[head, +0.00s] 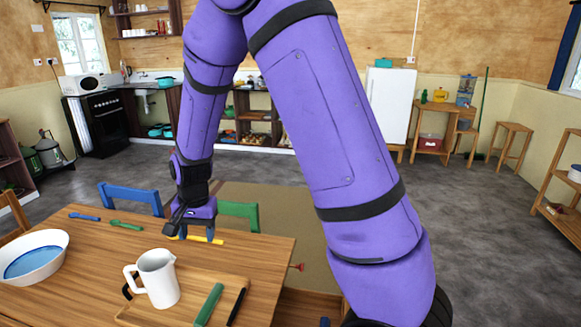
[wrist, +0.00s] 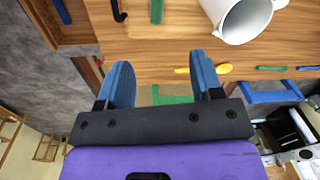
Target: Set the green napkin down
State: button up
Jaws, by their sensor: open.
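No green thing in view is clearly a napkin. A narrow, straight green item (head: 209,304) lies on the wooden board (head: 183,319) at the table's front, right of the white jug (head: 157,279). It also shows at the top of the wrist view (wrist: 157,11); I cannot tell whether it is cloth. My gripper (head: 192,231) is at the table's far right edge, beside a yellow spoon (head: 218,240). In the wrist view, my gripper's (wrist: 162,85) blue fingers are spread apart with nothing held between them.
The wooden table (head: 95,245) carries a white bowl (head: 33,257), a blue utensil (head: 84,216) and a green utensil (head: 126,226). A blue chair (head: 130,196) and a green chair (head: 239,213) stand at its far side. Bare tabletop lies between the bowl and the jug.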

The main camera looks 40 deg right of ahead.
jog(key=s+d+r+n+t, duration=0.1)
jog(key=s+d+r+n, duration=0.1)
jog(key=s+r, duration=0.55)
jog(key=s+d+r+n+t, duration=0.15)
jog(key=s+r, duration=0.25)
jog(key=r, duration=0.7)
jog(key=s+d+r+n+t, duration=0.1)
jog(key=s+r+n, duration=0.1)
jog(key=s, duration=0.5)
jog(key=s+d+r+n+t, duration=0.1)
jog(key=s+r, duration=0.3)
jog(key=s, duration=0.4)
jog(key=shift+s+d+r+n+h, duration=0.3)
jog(key=shift+d+n+h, duration=0.1)
jog(key=shift+d+n, duration=0.4)
jog(key=shift+a, duration=0.1)
